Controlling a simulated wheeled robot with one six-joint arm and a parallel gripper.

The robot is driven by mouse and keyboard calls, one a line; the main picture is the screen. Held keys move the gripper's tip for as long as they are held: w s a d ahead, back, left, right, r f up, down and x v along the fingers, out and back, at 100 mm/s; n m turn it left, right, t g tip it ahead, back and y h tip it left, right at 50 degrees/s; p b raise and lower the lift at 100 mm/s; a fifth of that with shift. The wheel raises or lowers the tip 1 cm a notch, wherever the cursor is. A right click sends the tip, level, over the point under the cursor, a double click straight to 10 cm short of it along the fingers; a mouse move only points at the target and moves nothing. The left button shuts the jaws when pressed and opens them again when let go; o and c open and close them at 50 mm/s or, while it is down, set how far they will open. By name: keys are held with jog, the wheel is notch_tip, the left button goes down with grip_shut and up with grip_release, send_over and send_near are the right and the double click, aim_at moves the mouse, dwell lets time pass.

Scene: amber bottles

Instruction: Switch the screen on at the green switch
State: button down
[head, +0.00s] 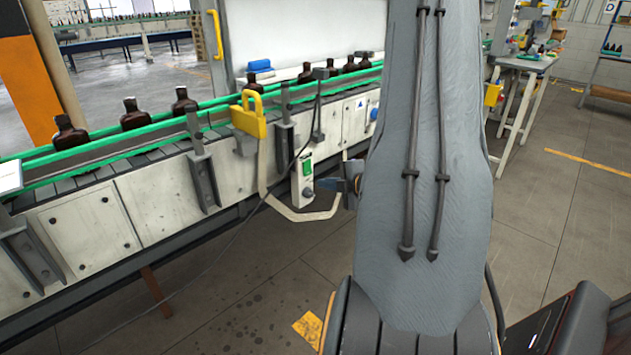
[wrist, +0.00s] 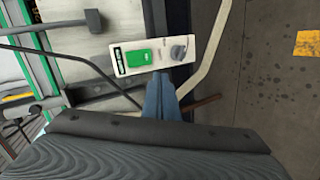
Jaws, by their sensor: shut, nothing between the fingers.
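A pale control box (head: 304,184) hangs at the side of the conveyor, left of my arm in the head view. It bears the green switch (head: 307,167), which also shows in the wrist view (wrist: 139,58) as a green rectangle. A grey knob (wrist: 178,51) sits to its right there, and a small dark strip (wrist: 119,62) to its left. I cannot tell whether that strip is the screen. My gripper (wrist: 159,79) is shut and empty, its bluish fingertips at the box's lower edge in the wrist view, below and right of the green switch. I cannot tell whether they touch.
The conveyor (head: 165,195) with green rails carries several amber bottles (head: 135,115). A yellow handle piece (head: 248,116) is mounted on its side. A bent pale bar (head: 297,214) and a dark cable (head: 245,222) run near the box. Open floor (head: 535,205) lies to the right.

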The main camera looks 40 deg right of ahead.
aim_at(309, 173)
jog(key=s+d+n+t+y, duration=0.1)
jog(key=s+d+n+t, duration=0.2)
jog(key=s, duration=0.3)
jog(key=shift+s+d+f+n+t+y+b, duration=0.15)
jog(key=shift+s+d+n+t+y+b, duration=0.2)
jog(key=shift+n+b, duration=0.1)
jog(key=shift+w, duration=0.1)
jog(key=w+p, duration=0.1)
jog(key=w, duration=0.3)
jog(key=w+f, duration=0.1)
jog(key=w, duration=0.4)
jog(key=w+a+p, duration=0.1)
jog(key=w, duration=0.4)
jog(key=shift+f+p, duration=0.3)
jog(key=shift+f, duration=0.05)
jog(key=shift+s, duration=0.1)
